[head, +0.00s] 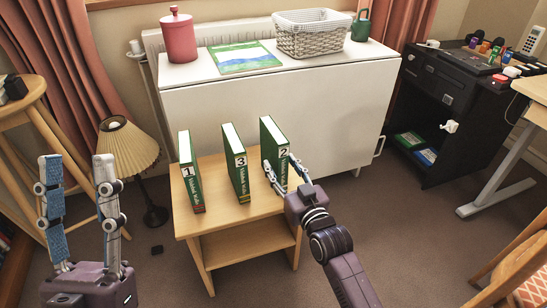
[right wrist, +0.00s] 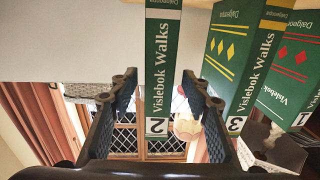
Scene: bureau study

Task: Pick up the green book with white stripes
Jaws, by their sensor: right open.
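Three green books stand upright on a small wooden table. Book 2 (head: 272,150), at the right end of the row, has a pale band on its spine; it also shows in the right wrist view (right wrist: 163,50). Book 3 (head: 236,165) has yellow stripes and diamonds in the wrist view (right wrist: 232,50). Book 1 (head: 191,175) has red ones there (right wrist: 292,60). My right gripper (head: 281,164) is open, its fingers on either side of book 2's spine, with gaps showing in the wrist view. My left gripper (head: 77,159) is open and empty at the left, away from the books.
The small wooden table (head: 230,222) stands against a white cabinet (head: 330,110). On the cabinet are a red canister (head: 178,38), a basket (head: 312,38) and a green watering can (head: 361,27). A lamp (head: 125,150) stands left of the table. A black cabinet (head: 455,115) is at right.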

